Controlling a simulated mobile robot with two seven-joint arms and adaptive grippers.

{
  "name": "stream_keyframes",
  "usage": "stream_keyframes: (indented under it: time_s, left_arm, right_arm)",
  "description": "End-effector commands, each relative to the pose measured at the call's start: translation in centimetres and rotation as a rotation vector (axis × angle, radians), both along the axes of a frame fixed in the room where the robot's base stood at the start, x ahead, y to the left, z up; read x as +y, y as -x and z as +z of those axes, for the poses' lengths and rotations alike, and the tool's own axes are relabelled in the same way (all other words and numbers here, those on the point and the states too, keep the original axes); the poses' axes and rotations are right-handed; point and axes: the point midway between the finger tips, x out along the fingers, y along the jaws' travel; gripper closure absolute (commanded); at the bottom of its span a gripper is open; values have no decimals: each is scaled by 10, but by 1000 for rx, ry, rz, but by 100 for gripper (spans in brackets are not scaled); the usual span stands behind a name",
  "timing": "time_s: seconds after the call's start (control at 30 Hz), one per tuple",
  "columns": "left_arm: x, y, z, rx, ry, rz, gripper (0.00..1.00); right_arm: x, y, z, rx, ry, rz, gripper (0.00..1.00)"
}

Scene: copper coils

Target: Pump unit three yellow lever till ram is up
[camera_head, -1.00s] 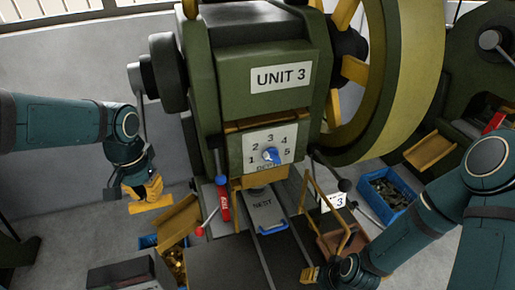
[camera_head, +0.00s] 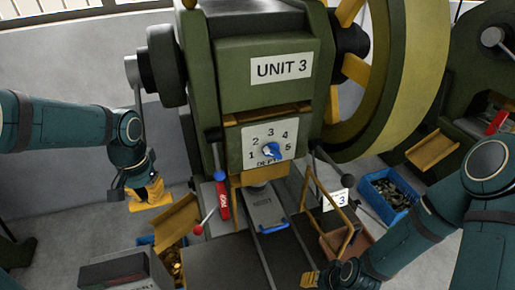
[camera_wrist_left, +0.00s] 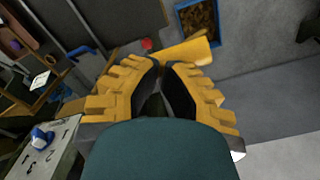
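Unit 3 (camera_head: 281,67) is a green press with a depth dial (camera_head: 270,150) and a big yellow-rimmed wheel at its right. A yellow bent bar (camera_head: 334,205) slopes over a brown tray by the "3" label; I cannot tell whether it is the lever. My left gripper (camera_head: 150,196) hangs empty left of the press, apart from it. In the left wrist view its yellow fingers (camera_wrist_left: 160,85) show a narrow gap between black pads. My right gripper (camera_head: 311,280) is low in front, near the bar's lower end; its fingertips are too small to read.
A yellow chute (camera_head: 176,222) drops to a bin of copper pieces at the left. A red-knobbed lever (camera_head: 199,229) and a grey nest slide (camera_head: 264,208) are at the press front. A blue bin (camera_head: 388,195) stands right. Grey floor at the left is clear.

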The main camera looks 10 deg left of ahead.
Motion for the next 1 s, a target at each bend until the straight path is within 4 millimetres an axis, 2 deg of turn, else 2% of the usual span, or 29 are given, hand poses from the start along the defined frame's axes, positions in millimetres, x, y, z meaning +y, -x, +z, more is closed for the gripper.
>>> stream_keyframes:
  time_s: [0.03,0.13,0.53,1.0]
  left_arm:
    - [1,-3,-9,-1,0,0,100]
    - [2,-6,-16,0,1,0,100]
    - [3,-8,-19,0,1,-1,100]
    - [16,-31,-61,-1,1,1,100]
  right_arm:
    - [0,0,-7,0,0,0,53]
    - [0,0,-11,0,0,0,53]
    - [0,0,-13,0,0,0,53]
    - [0,0,-39,0,0,0,53]
